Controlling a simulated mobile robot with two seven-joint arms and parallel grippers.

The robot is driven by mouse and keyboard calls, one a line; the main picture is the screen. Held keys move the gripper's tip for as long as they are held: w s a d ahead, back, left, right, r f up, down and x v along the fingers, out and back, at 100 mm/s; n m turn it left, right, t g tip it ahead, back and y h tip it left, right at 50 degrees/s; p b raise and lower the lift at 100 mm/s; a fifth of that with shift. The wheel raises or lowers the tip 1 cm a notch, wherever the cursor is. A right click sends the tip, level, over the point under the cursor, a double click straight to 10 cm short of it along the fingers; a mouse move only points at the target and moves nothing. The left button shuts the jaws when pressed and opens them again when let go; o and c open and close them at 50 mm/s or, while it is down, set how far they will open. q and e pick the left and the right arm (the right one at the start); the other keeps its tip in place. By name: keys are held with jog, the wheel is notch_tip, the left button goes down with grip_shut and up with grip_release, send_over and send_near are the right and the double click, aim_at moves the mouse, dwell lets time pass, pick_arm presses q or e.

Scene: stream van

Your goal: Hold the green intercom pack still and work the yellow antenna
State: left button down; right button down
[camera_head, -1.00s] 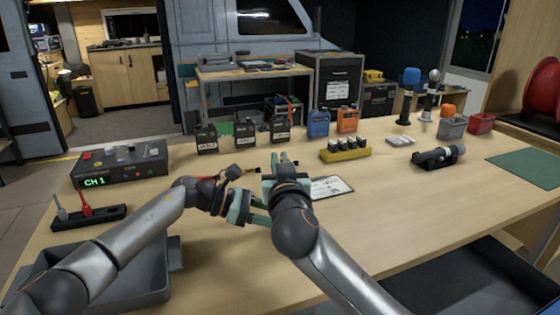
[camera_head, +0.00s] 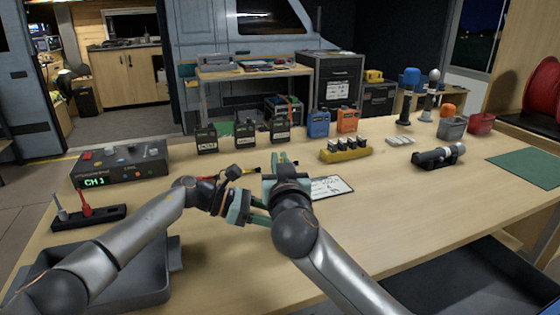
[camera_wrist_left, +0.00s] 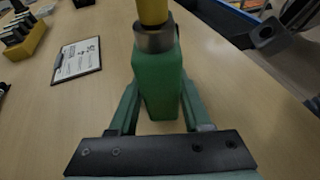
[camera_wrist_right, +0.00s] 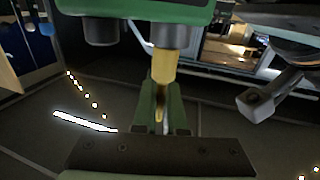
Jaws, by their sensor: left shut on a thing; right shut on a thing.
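The green intercom pack (camera_wrist_left: 160,85) stands between the fingers of my left gripper (camera_wrist_left: 160,108), which is shut on it. The yellow antenna (camera_wrist_left: 152,12) rises from a grey collar on the pack. My right gripper (camera_wrist_right: 164,108) is shut on the yellow antenna. In the head view my left gripper (camera_head: 257,208) and right gripper (camera_head: 284,168) are close together over the table, and they hide most of the pack.
A clipboard (camera_head: 328,187) lies just right of the grippers. Several dark packs (camera_head: 244,134), a blue one (camera_head: 318,123) and an orange one (camera_head: 347,120) stand behind. A yellow battery holder (camera_head: 345,154) is nearby. A CH1 console (camera_head: 120,165) is at left. The table's right front is clear.

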pick_arm(q)
jog(key=shift+r, duration=0.1)
pick_arm(e)
jog(key=shift+h, duration=0.4)
jog(key=shift+d+m+h, duration=0.25)
jog(key=shift+m+h, duration=0.55)
jog(key=shift+h, duration=0.3)
jog(key=shift+d+m+h, duration=0.2)
jog(key=shift+m+h, duration=0.6)
jog(key=shift+h, duration=0.3)
jog(key=shift+s+d+m+g+h, duration=0.1)
jog(key=shift+d+m+g+h, duration=0.1)
jog(key=shift+m+h, duration=0.55)
jog(key=shift+d+m+g+h, duration=0.15)
jog(key=shift+m+h, duration=0.3)
jog(key=shift+h, duration=0.6)
jog(key=shift+r, duration=0.3)
jog(key=shift+r, duration=0.35)
jog(key=shift+a+r, duration=0.1)
jog(key=shift+r, duration=0.6)
jog(key=shift+r, duration=1.4)
